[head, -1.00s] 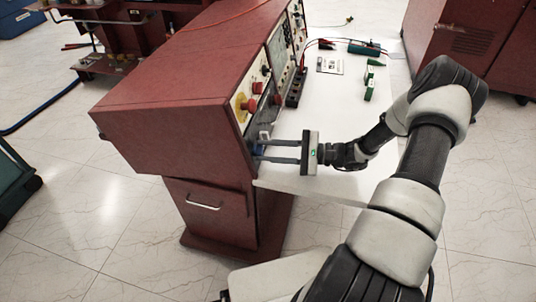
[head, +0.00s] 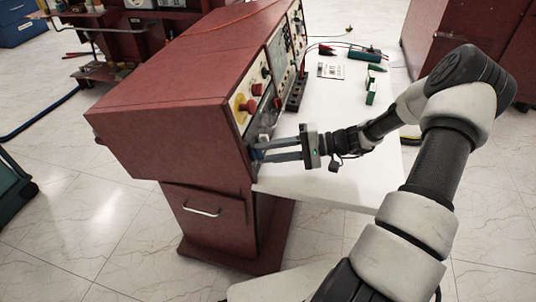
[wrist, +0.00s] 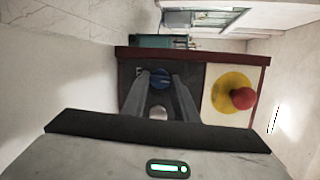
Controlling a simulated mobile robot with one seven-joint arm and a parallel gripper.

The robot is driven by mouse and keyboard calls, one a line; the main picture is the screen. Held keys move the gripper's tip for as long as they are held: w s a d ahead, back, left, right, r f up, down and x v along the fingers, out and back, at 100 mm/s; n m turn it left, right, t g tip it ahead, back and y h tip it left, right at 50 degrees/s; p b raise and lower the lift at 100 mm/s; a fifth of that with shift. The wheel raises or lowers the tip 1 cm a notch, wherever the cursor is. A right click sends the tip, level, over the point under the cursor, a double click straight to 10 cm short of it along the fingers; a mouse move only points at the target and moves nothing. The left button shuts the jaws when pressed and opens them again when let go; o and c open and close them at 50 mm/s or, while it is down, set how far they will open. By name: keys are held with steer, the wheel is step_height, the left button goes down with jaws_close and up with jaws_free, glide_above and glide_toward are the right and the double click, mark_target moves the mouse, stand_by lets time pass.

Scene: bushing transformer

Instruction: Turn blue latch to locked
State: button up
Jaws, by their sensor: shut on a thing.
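The blue latch (wrist: 159,75) is a round blue knob on a dark panel, at the top middle of the wrist view. In the head view a little of the blue latch (head: 257,154) shows at the lower near end of the console front. My gripper (head: 259,150) reaches left to it, its two long grey fingers nearly level. In the wrist view my gripper (wrist: 160,78) has its fingertips on both sides of the knob, shut on it. The fingertips hide the knob's sides, and I cannot tell its locked mark.
A red emergency button (wrist: 242,98) on a yellow disc sits right beside the latch panel. The red console (head: 170,95) stands left of my gripper. The white tabletop (head: 320,180) below holds green blocks (head: 371,90), a printed card (head: 330,70) and cables farther back.

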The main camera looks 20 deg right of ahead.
steer(key=shift+n, duration=0.7)
steer(key=o, duration=1.1)
steer(key=shift+c, duration=0.2)
steer(key=p+v, duration=0.1)
steer(key=v, duration=1.6)
steer(key=shift+s+d+r, duration=0.15)
steer(key=shift+d+r, duration=0.05)
steer(key=shift+r, duration=0.05)
